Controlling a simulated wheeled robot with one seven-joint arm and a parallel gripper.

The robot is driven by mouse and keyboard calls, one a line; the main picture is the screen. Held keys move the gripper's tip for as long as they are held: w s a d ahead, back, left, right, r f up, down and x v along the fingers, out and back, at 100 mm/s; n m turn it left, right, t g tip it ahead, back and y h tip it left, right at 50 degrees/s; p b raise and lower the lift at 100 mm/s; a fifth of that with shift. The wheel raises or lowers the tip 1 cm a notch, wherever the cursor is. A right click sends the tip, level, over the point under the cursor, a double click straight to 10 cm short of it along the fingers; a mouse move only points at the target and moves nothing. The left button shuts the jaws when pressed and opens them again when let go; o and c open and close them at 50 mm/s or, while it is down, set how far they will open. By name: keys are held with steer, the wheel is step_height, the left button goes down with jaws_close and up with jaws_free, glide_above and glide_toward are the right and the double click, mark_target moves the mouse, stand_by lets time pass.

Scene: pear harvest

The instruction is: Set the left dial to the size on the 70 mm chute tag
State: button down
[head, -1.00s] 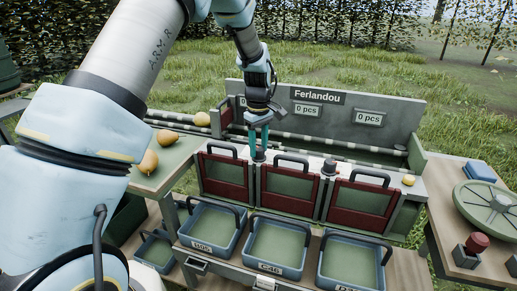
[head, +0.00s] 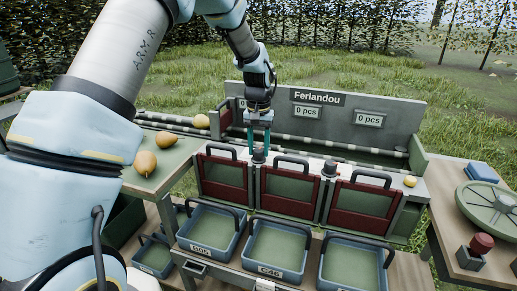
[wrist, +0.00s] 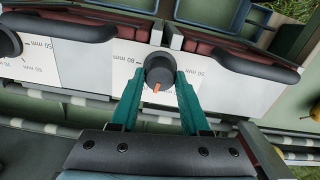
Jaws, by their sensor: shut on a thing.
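The left dial (head: 258,157) is a dark round knob on the white top strip of the sorting bench, between the left and middle red-framed flaps. My gripper (head: 260,146) points down over it. In the wrist view the teal fingers are shut on the dial (wrist: 159,68), one on each side. Its orange pointer mark points toward the bottom of the picture, slightly left. Printed mm marks stand on both sides; one at the left reads 80 mm, those at the right are hard to read. I cannot make out a 70 mm chute tag.
The right dial (head: 329,168) stands between the middle and right flaps. Blue bins (head: 277,270) with tags sit in front. Pears (head: 146,162) lie on the left table. A red button (head: 481,243) and green wheel (head: 492,207) are at the right. Black flap handles rise close to my fingers.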

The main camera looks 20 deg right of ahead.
mark_target(258, 150)
steer(key=shift+m, duration=1.9)
steer(key=shift+c, duration=1.9)
jaws_free()
step_height(258, 150, up, 11)
steer(key=b, duration=0.2)
steer(key=shift+b, duration=0.3)
steer(key=shift+a+f, duration=0.1)
